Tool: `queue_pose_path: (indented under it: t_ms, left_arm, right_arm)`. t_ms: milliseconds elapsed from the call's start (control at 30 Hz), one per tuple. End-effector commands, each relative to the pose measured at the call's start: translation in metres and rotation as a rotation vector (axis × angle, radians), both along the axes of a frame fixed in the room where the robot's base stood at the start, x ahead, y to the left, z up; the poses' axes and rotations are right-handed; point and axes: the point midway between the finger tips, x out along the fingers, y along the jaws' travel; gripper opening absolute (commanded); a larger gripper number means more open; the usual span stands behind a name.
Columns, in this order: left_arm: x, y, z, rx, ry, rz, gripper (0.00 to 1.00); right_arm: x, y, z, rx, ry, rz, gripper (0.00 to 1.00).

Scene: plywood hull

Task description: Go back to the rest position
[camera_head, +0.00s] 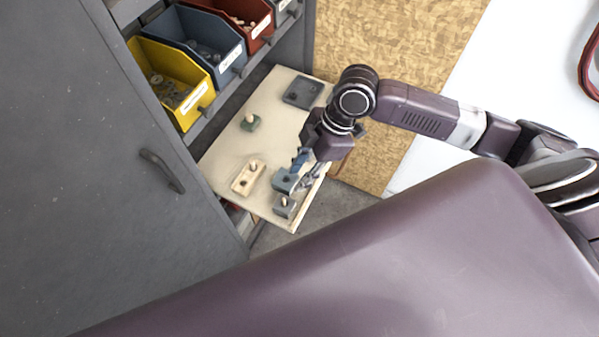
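My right gripper (303,172) comes in from the right and points down over the right edge of a pale board (223,153). Its fingers are small and dark against a blue-grey block (285,181). I cannot tell whether they touch the block or how far apart they are. A second blue-grey block (285,207) with a peg lies at the board's near corner. A beige block (247,179) with a peg and a green block (250,122) with a peg lie further left. A dark grey plate (303,92) lies at the far end. My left gripper is not in view.
A grey cabinet with a closed door (90,180) stands at left. Yellow (172,80), blue (205,45) and red (240,22) bins sit on its shelf above the board. A chipboard panel (410,42) stands behind my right arm. My own body fills the lower foreground.

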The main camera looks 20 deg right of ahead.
Motion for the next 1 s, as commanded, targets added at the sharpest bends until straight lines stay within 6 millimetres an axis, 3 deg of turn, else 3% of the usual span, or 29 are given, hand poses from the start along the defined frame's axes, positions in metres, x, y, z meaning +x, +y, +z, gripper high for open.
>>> queue_pose_path:
  t_ms: [367,567,700,800,1000]
  left_arm:
    - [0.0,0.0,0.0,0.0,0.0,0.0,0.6]
    - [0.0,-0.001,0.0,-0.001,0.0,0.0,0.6]
    - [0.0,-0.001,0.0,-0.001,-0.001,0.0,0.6]
    - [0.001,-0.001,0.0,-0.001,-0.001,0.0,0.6]
    - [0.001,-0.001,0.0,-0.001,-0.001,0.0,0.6]
  right_arm:
    - [-0.001,0.001,-0.001,0.001,0.0,0.0,0.27]
    - [-0.014,0.03,-0.011,0.028,-0.011,-0.049,0.27]
    - [-0.027,0.058,-0.019,0.064,-0.031,-0.19,0.27]
    - [-0.034,0.065,-0.021,0.082,-0.038,-0.347,0.27]
    - [-0.052,0.044,-0.028,0.073,-0.019,-0.72,0.27]
